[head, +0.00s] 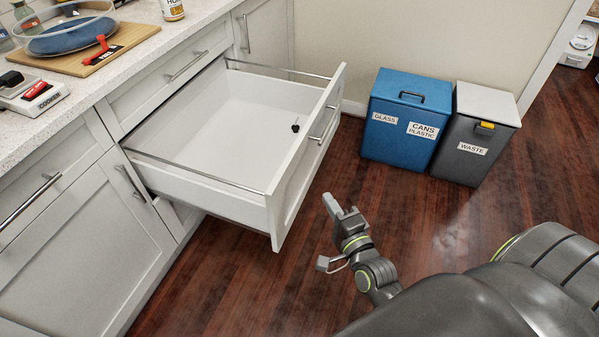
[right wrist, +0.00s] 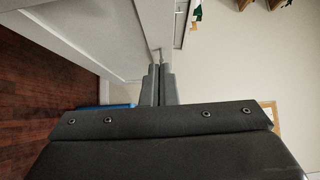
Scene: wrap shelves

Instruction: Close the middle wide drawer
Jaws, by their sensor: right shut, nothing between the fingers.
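The middle wide drawer (head: 215,128) stands pulled far out of the white cabinet in the head view. It has a white front panel with a bar handle (head: 325,125) and metal side rails. A small black object (head: 295,126) lies in the otherwise empty drawer. My right gripper (head: 327,198) is shut and empty, just outside the drawer front, near its lower edge. In the right wrist view, its shut fingers (right wrist: 160,84) point towards a white panel (right wrist: 110,35). I cannot tell whether they touch it. My left gripper is not in view.
A blue bin (head: 405,145) and a grey waste bin (head: 468,160) stand by the wall behind the drawer front. The counter (head: 75,90) holds a cutting board (head: 125,42) and several items. The wooden floor (head: 250,285) in front is clear.

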